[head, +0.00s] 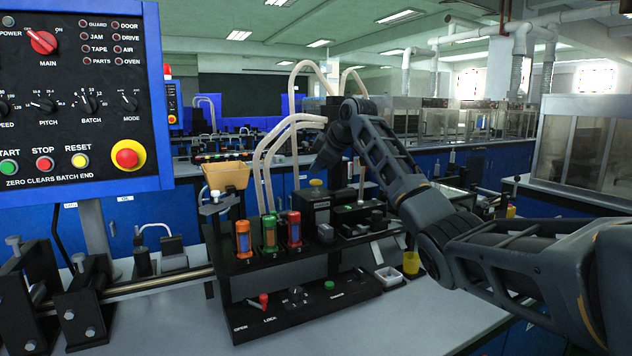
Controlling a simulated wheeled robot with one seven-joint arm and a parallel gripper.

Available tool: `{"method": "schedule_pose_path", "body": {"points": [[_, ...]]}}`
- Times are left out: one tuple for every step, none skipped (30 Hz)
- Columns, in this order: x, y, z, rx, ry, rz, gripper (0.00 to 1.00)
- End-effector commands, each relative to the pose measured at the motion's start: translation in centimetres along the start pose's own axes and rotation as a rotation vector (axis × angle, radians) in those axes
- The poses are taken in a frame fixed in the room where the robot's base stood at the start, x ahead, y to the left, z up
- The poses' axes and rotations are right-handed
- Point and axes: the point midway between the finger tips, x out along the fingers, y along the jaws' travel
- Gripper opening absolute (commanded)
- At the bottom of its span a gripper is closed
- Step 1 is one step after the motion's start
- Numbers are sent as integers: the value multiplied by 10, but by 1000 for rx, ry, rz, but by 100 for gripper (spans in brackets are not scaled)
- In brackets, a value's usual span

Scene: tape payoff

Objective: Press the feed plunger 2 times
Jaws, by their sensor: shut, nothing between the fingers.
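My dark grey arm reaches in from the right. My gripper (320,167) is shut and empty, pointing down. In the picture it is just above a yellow round cap (316,183) on a black box (318,207) at the back of the bench machine. A small gap shows between fingertips and cap; their depth is hard to tell. A green round button (329,285) sits on the lower front panel (300,308). No readable label marks the feed plunger, so I cannot tell which part it is.
Three coloured cartridges stand in a black rack (262,266) left of the gripper. Pale tubes (268,165) arch behind them. A control panel (80,95) fills the upper left. A yellow cup (411,262) and white tray (388,277) stand at right.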

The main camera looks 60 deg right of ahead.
Motion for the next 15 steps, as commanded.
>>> {"method": "schedule_pose_path", "body": {"points": [[0,0,0,0,0,0,0],[0,0,0,0,0,0,0],[0,0,0,0,0,0,0],[0,0,0,0,0,0,0],[0,0,0,0,0,0,0],[0,0,0,0,0,0,0],[1,0,0,0,0,0,0],[1,-1,1,0,0,-1,0],[2,-1,1,0,0,-1,0],[2,-2,2,1,0,-1,0],[3,-3,2,1,0,-1,0],[4,-3,3,1,0,-2,0],[5,-4,3,0,0,-2,0],[5,-4,4,0,0,-1,0],[6,-4,4,0,0,-1,0]]}}
